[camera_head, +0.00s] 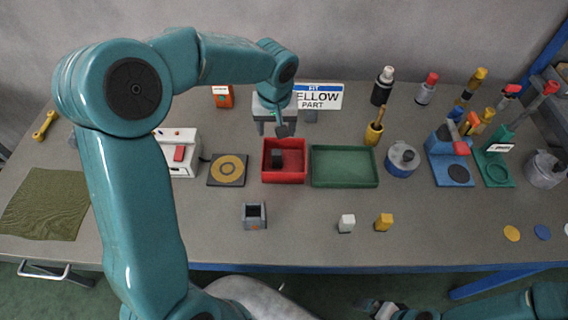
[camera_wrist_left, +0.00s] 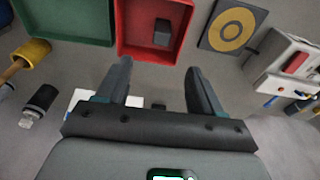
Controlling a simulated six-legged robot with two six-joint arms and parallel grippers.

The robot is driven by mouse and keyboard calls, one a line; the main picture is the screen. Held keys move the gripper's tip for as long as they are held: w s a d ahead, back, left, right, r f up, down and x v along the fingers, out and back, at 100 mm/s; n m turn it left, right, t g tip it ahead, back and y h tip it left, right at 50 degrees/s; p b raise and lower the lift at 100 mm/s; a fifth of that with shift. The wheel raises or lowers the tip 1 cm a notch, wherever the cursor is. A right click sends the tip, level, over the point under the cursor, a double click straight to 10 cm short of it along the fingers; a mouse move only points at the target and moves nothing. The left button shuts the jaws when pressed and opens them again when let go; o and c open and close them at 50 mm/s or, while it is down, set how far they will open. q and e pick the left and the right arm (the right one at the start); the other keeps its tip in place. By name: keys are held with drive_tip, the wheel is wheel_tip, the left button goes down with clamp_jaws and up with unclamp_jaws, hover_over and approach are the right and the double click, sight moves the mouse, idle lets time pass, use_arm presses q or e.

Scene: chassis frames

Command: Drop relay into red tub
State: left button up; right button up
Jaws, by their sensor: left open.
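The red tub (camera_head: 298,177) stands in the middle of the table, and it also shows at the top of the left wrist view (camera_wrist_left: 125,28). A dark block (camera_head: 277,159), apparently the relay, lies inside it; the left wrist view shows it against the tub's floor (camera_wrist_left: 162,33). My left gripper (camera_head: 273,130) is behind the tub in the head view, apart from the block. Its two fingers (camera_wrist_left: 159,66) are spread with nothing held between them. My right gripper (camera_head: 372,307) is at the bottom edge, partly cut off, and its jaws are unclear.
A green tray (camera_head: 344,181) adjoins the tub on the right. A black pad with a yellow ring (camera_head: 227,183) lies left of it. A grey socket block (camera_head: 254,224), a white block (camera_head: 346,223) and a yellow block (camera_head: 383,222) stand in front. A sign (camera_head: 319,97) stands behind.

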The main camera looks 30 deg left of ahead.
use_arm(q)
wheel_tip(320, 180, up, 7)
drive_tip(key=shift+s+d, duration=0.3)
drive_tip(key=shift+s, duration=0.1)
drive_tip(key=shift+f, duration=0.1)
drive_tip(key=shift+s, duration=0.15)
